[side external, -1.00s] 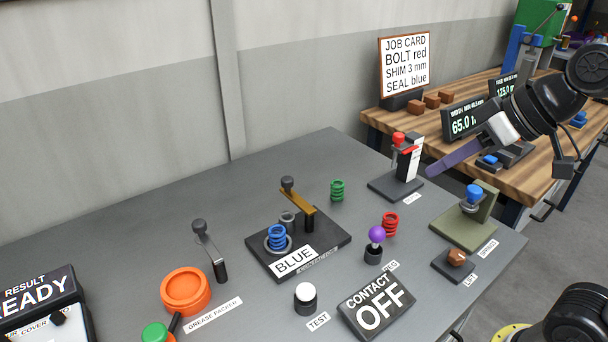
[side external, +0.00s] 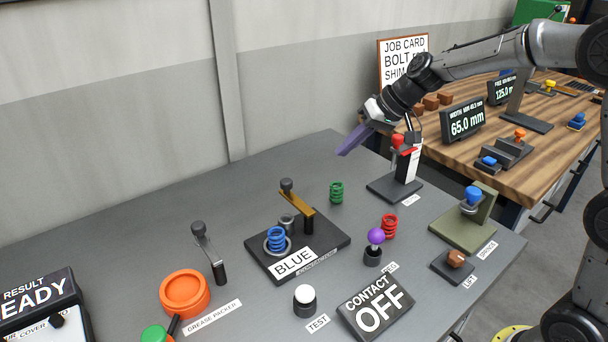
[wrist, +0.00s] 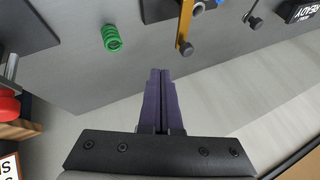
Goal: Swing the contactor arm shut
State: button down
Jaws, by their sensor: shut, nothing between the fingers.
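The contactor arm (side external: 298,200) is a brass-coloured bar with a black knob (side external: 287,184) at its raised end. It stands on a black base (side external: 335,241) with a blue spring (side external: 276,239) in a ring and a grey post beside it. A sign on the base reads BLUE. In the wrist view the brass arm (wrist: 184,25) and its knob (wrist: 186,49) lie above my fingertips. My gripper (side external: 343,152) has purple fingers, shut and empty, in the air behind and to the right of the arm. The fingers show together in the wrist view (wrist: 160,72).
A CONTACT OFF display (side external: 376,306), a white TEST button (side external: 305,297) and a purple-knobbed post (side external: 376,240) stand in front. A green spring (side external: 337,191) and red spring (side external: 390,225) stand to the right. A red-topped stand (side external: 398,172) is near my gripper. An orange grease ring (side external: 185,292) is left.

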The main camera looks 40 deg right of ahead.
dwell(0.3)
send_near(296, 196)
jog(key=w+d+f, duration=0.3)
jog(key=w, duration=0.1)
jog(key=shift+w+a+f, duration=0.1)
jog(key=shift+w+a, duration=0.15)
jog(key=shift+a, duration=0.4)
jog(key=shift+w+a, duration=0.25)
jog(key=shift+a, duration=0.35)
jog(key=shift+w+a+f, duration=0.1)
jog(key=shift+w+a, duration=0.15)
jog(key=shift+a, duration=0.4)
jog(key=shift+a, duration=0.1)
